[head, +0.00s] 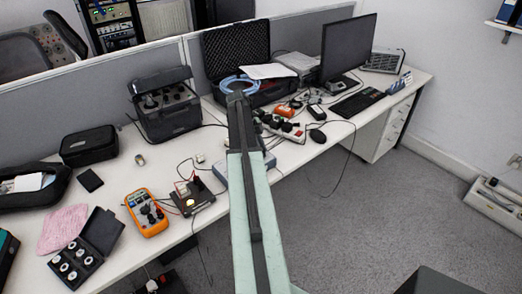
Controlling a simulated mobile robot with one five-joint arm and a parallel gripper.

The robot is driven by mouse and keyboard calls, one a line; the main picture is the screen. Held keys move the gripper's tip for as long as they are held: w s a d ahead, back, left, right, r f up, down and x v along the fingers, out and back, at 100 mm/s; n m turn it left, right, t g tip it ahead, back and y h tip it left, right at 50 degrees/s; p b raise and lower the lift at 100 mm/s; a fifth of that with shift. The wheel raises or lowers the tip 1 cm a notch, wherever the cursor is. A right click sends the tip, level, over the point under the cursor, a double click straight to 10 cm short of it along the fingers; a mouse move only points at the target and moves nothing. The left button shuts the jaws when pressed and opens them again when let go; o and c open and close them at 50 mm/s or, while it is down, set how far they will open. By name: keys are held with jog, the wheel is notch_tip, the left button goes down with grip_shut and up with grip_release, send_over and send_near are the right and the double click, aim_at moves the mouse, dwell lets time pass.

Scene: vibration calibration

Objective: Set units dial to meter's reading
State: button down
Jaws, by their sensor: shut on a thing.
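An orange multimeter (147,212) lies on the near left of the desk; its reading is too small to read. A small dark instrument with a lit yellow spot (190,202) stands to its right, with wires. A black case with several round knobs (167,104) stands open at the back; I cannot tell which dial is the units dial. My pale green and black arm reaches up the middle of the picture, over the desk. I cannot make out my gripper's fingers or anything between them. My arm covers part of a grey-blue box (221,171).
A black box of round pieces (88,247), a pink cloth (63,226) and a black pouch (89,145) crowd the left. A foam-lined case (236,50), monitor (346,48) and keyboard (358,103) stand further back. Grey floor lies open at right.

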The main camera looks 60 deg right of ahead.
jog(key=shift+w+d+m+y, duration=0.1)
jog(key=shift+m+y, duration=0.7)
jog(key=shift+m, duration=1.2)
jog(key=c, duration=1.2)
grip_release()
jog(key=p+v, duration=0.7)
jog(key=shift+w+d+r, duration=0.1)
jog(key=shift+w+r, duration=0.05)
jog(key=shift+r, duration=0.15)
